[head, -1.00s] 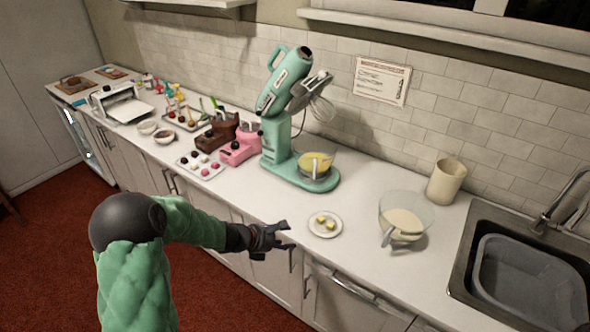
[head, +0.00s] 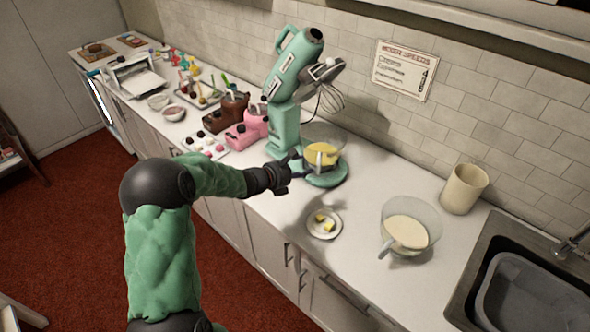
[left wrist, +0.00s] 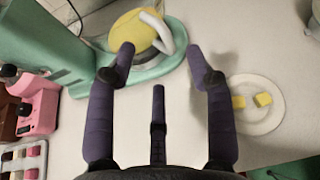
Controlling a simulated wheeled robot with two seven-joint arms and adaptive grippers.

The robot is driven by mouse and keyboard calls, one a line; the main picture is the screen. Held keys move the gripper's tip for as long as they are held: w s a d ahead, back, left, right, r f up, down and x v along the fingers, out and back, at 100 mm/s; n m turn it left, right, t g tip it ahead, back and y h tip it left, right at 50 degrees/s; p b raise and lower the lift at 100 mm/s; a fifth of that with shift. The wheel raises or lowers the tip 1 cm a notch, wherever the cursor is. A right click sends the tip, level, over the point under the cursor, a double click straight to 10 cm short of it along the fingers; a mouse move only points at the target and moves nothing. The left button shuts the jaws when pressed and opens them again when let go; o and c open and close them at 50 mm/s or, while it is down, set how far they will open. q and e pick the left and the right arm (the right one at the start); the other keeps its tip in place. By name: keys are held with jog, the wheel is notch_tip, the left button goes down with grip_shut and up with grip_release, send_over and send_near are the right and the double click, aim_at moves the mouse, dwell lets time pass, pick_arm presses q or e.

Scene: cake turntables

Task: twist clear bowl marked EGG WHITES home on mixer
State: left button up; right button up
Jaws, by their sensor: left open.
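The mint-green mixer (head: 288,95) stands on the counter with its head tilted up. A clear bowl with yellow contents (head: 322,156) sits on its round base, with a pale handle toward my side. In the left wrist view this bowl (left wrist: 132,32) is just beyond my fingertips. A second clear handled bowl, with cream-coloured contents (head: 409,230), stands apart on the counter to the right. I cannot read any EGG WHITES mark on either bowl. My left gripper (head: 294,174) is open and empty, close in front of the mixer bowl's handle. My right gripper is out of view.
A small plate with yellow cubes (head: 324,223) lies right of the gripper. A beige canister (head: 464,189) and the sink (head: 490,262) are farther right. Pink (head: 247,131) and brown (head: 224,112) machines stand left of the mixer. The whisk (head: 330,98) hangs above the bowl.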

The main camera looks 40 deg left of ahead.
aim_at(321, 154)
pick_arm(q)
jog(key=x, duration=0.7)
jog(key=shift+b, duration=0.35)
jog(key=shift+w, duration=0.15)
grip_shut()
jog(key=shift+d+f, duration=0.1)
jog(key=p, duration=0.1)
jog(key=a+m+h+p, duration=0.1)
jog(key=p, duration=0.1)
jog(key=shift+s+a+h+p, duration=0.3)
jog(key=shift+s, duration=0.1)
jog(key=shift+f+m, duration=0.1)
jog(key=shift+m, duration=0.2)
